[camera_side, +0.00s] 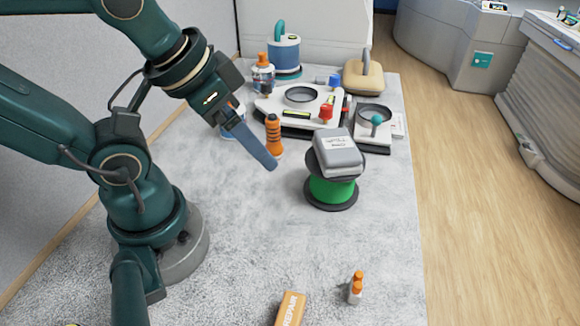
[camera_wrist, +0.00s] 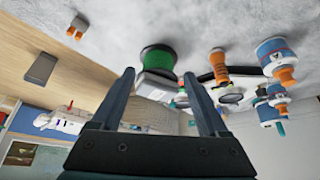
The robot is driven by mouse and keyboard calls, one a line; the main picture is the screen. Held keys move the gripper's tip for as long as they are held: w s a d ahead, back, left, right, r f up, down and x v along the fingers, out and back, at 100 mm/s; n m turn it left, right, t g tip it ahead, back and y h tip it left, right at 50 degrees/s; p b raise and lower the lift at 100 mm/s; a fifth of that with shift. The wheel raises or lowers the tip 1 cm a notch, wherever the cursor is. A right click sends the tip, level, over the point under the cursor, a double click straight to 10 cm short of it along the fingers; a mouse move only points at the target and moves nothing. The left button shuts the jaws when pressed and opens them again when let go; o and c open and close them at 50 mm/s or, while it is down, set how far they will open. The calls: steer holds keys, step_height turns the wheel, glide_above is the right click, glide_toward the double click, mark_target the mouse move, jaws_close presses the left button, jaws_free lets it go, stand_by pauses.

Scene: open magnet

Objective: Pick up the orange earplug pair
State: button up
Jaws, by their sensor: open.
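The orange earplug pair (camera_side: 356,288) lies on the grey surface near the front right in the side view, orange with pale ends. In the wrist view, two small orange pieces at the upper left appear to be the same earplug pair (camera_wrist: 75,29). My gripper (camera_side: 271,165) hangs over the middle of the surface, well behind and left of the earplugs. In the wrist view, my gripper (camera_wrist: 160,75) has its two fingers apart with nothing held between them.
A green spool (camera_side: 332,188) with a grey box (camera_side: 338,153) on top stands right of my gripper. An orange ribbed post (camera_side: 274,135) is close behind it. An orange box (camera_side: 291,309) lies left of the earplugs. Several devices crowd the back.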

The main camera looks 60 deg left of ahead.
steer(key=w+d+r+m, duration=0.2)
steer(key=w+r, duration=0.1)
steer(key=w, duration=0.1)
steer(key=m+g, duration=0.4)
steer(key=m, duration=0.2)
glide_above(359, 279)
steer(key=w+a, duration=0.3)
step_height(359, 279, down, 8)
steer(key=shift+m+g, duration=0.6)
steer(key=shift+g, duration=0.2)
steer(key=s+d+f, duration=0.2)
steer(key=f, duration=0.1)
steer(key=s+d+f, duration=0.1)
steer(key=shift+f, duration=2.75)
jaws_close()
